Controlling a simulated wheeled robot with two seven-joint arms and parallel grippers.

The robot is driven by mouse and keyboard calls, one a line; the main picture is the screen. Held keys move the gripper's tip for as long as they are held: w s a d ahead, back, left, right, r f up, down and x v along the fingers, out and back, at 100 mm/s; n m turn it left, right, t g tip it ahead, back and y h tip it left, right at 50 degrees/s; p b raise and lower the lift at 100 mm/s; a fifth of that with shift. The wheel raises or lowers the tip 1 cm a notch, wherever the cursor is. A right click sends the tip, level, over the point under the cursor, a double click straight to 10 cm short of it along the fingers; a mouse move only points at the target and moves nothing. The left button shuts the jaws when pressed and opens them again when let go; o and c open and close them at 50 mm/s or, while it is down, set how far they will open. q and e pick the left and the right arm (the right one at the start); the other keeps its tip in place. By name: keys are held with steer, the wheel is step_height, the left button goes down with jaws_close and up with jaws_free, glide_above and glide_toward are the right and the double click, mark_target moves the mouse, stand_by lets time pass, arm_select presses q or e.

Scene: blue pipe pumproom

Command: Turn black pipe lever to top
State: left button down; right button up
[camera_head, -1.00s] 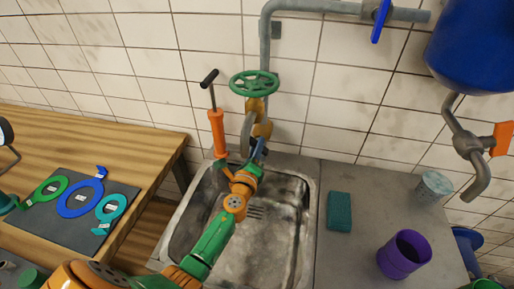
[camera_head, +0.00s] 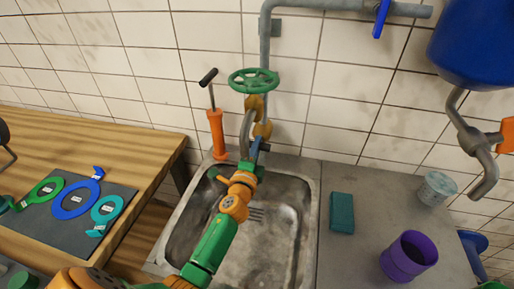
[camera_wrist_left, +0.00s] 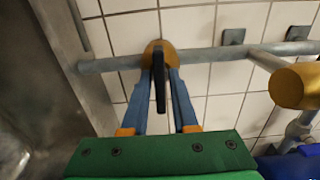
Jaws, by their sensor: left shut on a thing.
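The black pipe lever (camera_wrist_left: 160,92) shows in the left wrist view, extending from a yellow valve body (camera_wrist_left: 151,48) on a grey pipe (camera_wrist_left: 205,55). My left gripper (camera_wrist_left: 160,78) has its blue fingers on both sides of the lever and is shut on it. In the head view my left gripper (camera_head: 256,150) reaches over the sink to the yellow valve (camera_head: 262,130) below the green handwheel (camera_head: 253,80). The lever is mostly hidden there behind the gripper. My right gripper is not in view.
A metal sink (camera_head: 306,215) lies below my arm. An orange hand pump (camera_head: 217,132) stands left of the valve. A green sponge (camera_head: 342,213) and a purple cup (camera_head: 408,256) sit on the right counter. A blue tank (camera_head: 475,45) hangs upper right.

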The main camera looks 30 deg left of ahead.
arm_select(q)
steer(key=shift+f, duration=0.1)
stand_by(0.4)
steer(key=c, duration=0.9)
jaws_free()
steer(key=shift+s, duration=0.15)
steer(key=v, duration=0.7)
steer(key=shift+a, duration=0.1)
